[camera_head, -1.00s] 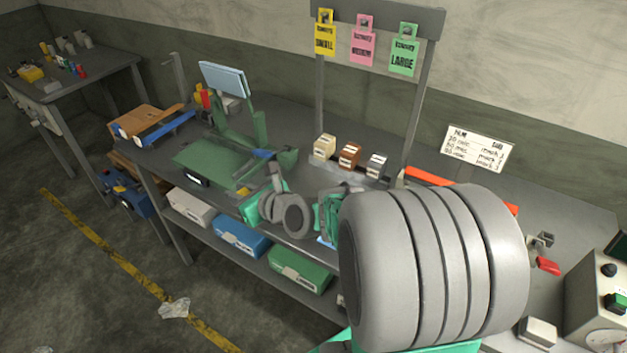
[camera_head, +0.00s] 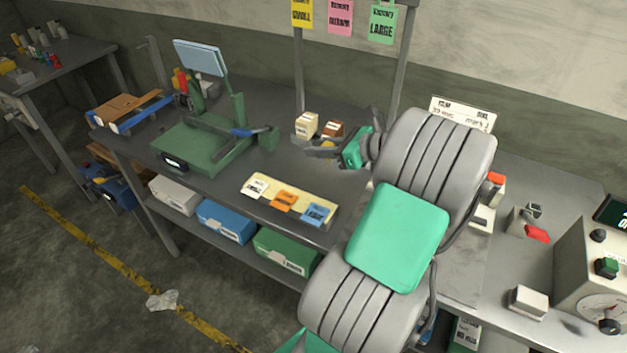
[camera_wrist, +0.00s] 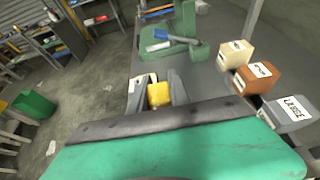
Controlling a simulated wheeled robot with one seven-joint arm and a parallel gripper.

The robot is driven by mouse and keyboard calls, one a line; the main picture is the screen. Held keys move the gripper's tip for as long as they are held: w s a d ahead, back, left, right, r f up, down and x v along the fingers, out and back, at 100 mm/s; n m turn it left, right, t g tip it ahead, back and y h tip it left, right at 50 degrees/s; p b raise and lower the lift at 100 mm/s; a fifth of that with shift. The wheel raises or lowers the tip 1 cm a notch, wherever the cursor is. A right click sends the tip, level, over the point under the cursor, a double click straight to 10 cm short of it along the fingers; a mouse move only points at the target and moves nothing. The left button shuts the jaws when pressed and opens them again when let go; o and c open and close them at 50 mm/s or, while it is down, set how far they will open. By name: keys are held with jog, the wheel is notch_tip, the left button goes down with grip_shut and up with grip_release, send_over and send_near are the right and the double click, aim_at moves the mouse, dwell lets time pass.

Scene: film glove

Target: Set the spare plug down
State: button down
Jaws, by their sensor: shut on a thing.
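My gripper (camera_head: 318,149) is over the bench, left of my arm's wrist and close in the picture to the row of blocks. In the wrist view my gripper (camera_wrist: 158,93) is shut on a small yellow piece, which I take for the spare plug (camera_wrist: 159,94). It sits between the two grey fingers. The bench surface (camera_wrist: 213,75) shows beyond the fingers. In the head view I cannot make out the plug, and whether it touches anything below is unclear.
A cream block (camera_head: 306,124) and a brown block (camera_head: 332,129) stand behind my gripper; a grey block marked LARGE (camera_wrist: 288,112) shows in the wrist view. A green press-like fixture (camera_head: 205,145) stands left. A cream board (camera_head: 268,199) with three coloured cards lies at the front edge.

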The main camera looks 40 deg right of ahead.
jog(key=s+d, duration=0.2)
jog(key=s, duration=0.1)
jog(key=shift+d+f, duration=0.15)
jog(key=shift+f, duration=0.25)
jog(key=w+f, duration=0.3)
jog(key=w, duration=0.1)
jog(key=w+d+f, duration=0.1)
jog(key=w+f, duration=0.2)
jog(key=w, duration=0.2)
jog(key=w+f+b, duration=0.1)
jog(key=w+f, duration=0.2)
jog(key=w, duration=0.1)
jog(key=shift+w+d+f, duration=0.2)
jog(key=shift+w+d, duration=0.05)
jog(key=shift+d, duration=0.1)
notch_tip(320, 180, down, 3)
jog(key=shift+w+r+p, duration=0.1)
jog(key=shift+w+p, duration=0.05)
jog(key=shift+p, duration=0.25)
jog(key=shift+f, duration=0.25)
jog(key=shift+f, duration=0.1)
jog(key=c, duration=1.2)
grip_release()
jog(key=shift+c, duration=0.2)
